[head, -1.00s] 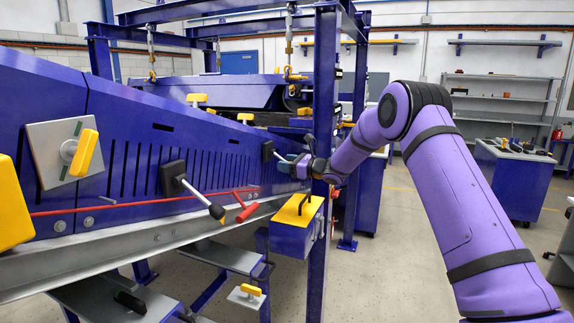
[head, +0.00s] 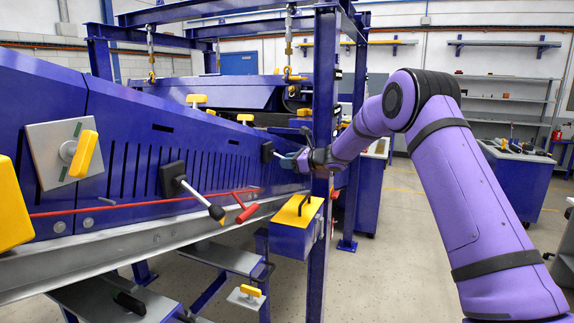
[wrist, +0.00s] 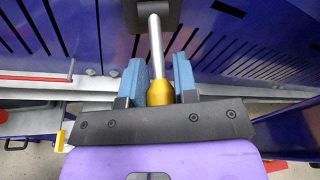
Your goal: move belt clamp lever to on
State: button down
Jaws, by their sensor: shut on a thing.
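A lever with a silver shaft (wrist: 156,45) and a gold knob (wrist: 160,92) sticks out from a black mount on the blue conveyor side. In the wrist view the knob is between the blue finger pads of my gripper (wrist: 161,84), which is shut on it. In the head view the lever's black mount (head: 267,152) is at centre, and my gripper (head: 291,161) is at the lever's outer end, hiding the knob. No label or on/off marking is readable near it.
A yellow rotary handle (head: 84,154) is farther left. A yellow-topped blue box (head: 296,222) on a blue post (head: 323,130) is close below my gripper.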

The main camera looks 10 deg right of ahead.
jog(key=shift+s+d+r+g+h, duration=0.1)
jog(key=shift+d+r+g+h, duration=0.05)
jog(key=shift+r+g+h, duration=1.45)
jog(key=shift+r+h, duration=0.05)
jog(key=shift+h, duration=0.45)
jog(key=shift+w+a+r+n+g+h, duration=0.15)
jog(key=shift+r+g+h, duration=0.6)
jog(key=shift+h, duration=0.25)
jog(key=shift+w+a+r+n+g+h, duration=0.15)
jog(key=shift+r+g+h, duration=0.45)
jog(key=shift+g+h, duration=0.35)
jog(key=shift+r, duration=0.1)
jog(key=c, duration=1)
grip_release()
jog(key=shift+a, duration=0.1)
jog(key=shift+o, duration=0.2)
jog(key=v, duration=1)
jog(key=shift+s+r, duration=0.2)
jog(key=shift+r, duration=0.1)
